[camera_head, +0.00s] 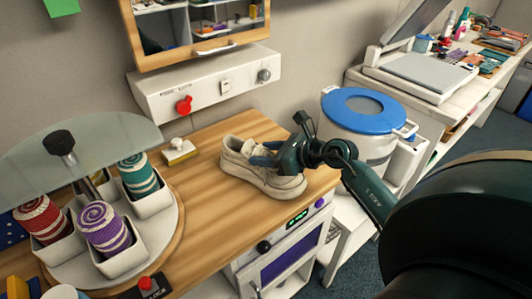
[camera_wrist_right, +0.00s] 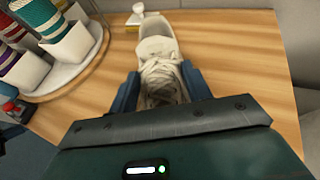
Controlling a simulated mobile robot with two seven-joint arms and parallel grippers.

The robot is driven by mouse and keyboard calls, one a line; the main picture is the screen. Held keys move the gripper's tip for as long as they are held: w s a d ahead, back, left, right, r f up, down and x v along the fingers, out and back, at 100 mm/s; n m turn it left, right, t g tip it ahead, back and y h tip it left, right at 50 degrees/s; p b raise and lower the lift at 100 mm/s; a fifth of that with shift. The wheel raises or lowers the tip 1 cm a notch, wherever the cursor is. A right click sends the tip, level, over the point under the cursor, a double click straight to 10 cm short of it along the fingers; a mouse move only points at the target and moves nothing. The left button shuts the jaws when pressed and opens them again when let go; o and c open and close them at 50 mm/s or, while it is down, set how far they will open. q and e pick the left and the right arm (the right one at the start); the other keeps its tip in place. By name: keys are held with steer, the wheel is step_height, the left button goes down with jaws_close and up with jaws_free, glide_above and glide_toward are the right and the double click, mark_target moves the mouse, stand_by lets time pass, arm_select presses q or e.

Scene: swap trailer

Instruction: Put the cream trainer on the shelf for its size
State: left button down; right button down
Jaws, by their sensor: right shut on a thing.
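The cream trainer (camera_head: 258,172) is on the wooden counter (camera_head: 222,135), near its right end, sole down. My right gripper (camera_head: 272,153) reaches in from the right and is shut on the trainer around its laced middle. In the right wrist view the trainer (camera_wrist_right: 157,60) lies between the two blue fingers (camera_wrist_right: 160,90), and part of it is hidden by the gripper body. I cannot tell whether the sole touches the counter. No size mark on the trainer is readable. My left gripper is not in view. No shelf marked with sizes can be made out.
A carousel (camera_head: 160,240) with white cups of rolled striped cloths stands left of the trainer. A small white-knobbed block (camera_head: 180,152) sits behind it. A wooden cabinet (camera_head: 185,58) hangs above. A blue-lidded tub (camera_head: 362,108) stands to the right.

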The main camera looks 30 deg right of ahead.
steer(key=shift+f, duration=0.15)
steer(key=c, duration=0.7)
jaws_free()
steer(key=shift+o, duration=0.2)
